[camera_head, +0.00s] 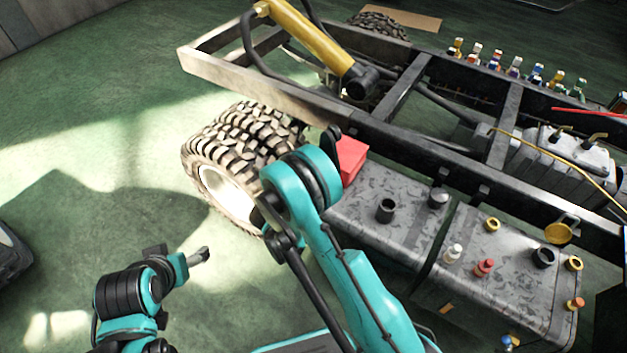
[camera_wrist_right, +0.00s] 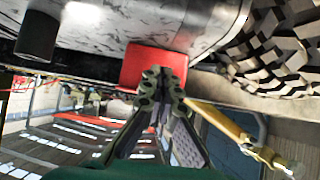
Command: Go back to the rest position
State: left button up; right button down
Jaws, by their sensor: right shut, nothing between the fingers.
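In the head view my right arm reaches up from the bottom to beside the rear wheel and the red block (camera_head: 351,158) on the chassis frame. Its gripper is mostly hidden behind the arm there. In the right wrist view my right gripper (camera_wrist_right: 158,73) has its fingertips together with nothing between them. The tips overlap the red block (camera_wrist_right: 142,60) in the picture; I cannot tell whether they touch it. My left gripper (camera_head: 200,256) is low at the left, over the floor, apart from everything; its finger opening is too small to tell.
The truck chassis frame (camera_head: 270,99) runs from upper left to right. A large double tyre (camera_head: 235,145) stands close to my right arm. Grey tanks (camera_head: 385,225) with caps and fittings lie to its right.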

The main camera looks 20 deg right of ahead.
jog(key=shift+s+a+f, duration=0.4)
jog(key=shift+r, duration=0.1)
jog(key=s+d+r+n+g+y, duration=0.1)
jog(key=s+d+r+n+y, duration=0.2)
jog(key=r, duration=0.6)
jog(key=s+r+n+y, duration=0.1)
jog(key=s+r+n, duration=0.1)
jog(key=s+r, duration=0.5)
jog(key=s+r+n+y, duration=0.2)
jog(key=s+r, duration=0.1)
jog(key=s, duration=0.3)
jog(key=s+r+n+t+y, duration=0.1)
jog(key=s+r+n+y, duration=0.1)
jog(key=s+r, duration=0.2)
jog(key=s, duration=0.3)
jog(key=shift+s+a+r+n, duration=0.15)
jog(key=shift+s+r+n, duration=0.15)
jog(key=shift+n, duration=0.1)
